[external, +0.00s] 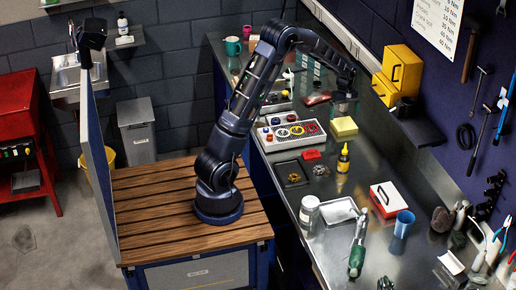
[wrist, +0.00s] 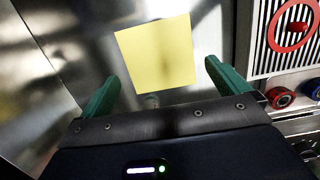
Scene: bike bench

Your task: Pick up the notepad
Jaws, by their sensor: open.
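The notepad is a flat yellow square pad (external: 343,127) lying on the steel bench, just right of the tray with coloured rings. In the wrist view the yellow notepad (wrist: 156,50) lies ahead of and partly between my two green fingers, slightly turned. My gripper (wrist: 162,74) is open and empty, one finger on each side of the pad's near edge. In the external view my gripper (external: 344,104) hangs close behind the pad, its fingers hard to make out. I cannot tell its exact height above the bench.
The ring tray (external: 262,136) stands left of the pad; its striped panel (wrist: 258,62) and red and blue knobs show at the right in the wrist view. A yellow bottle (external: 343,160) stands in front. Bare steel surrounds the pad.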

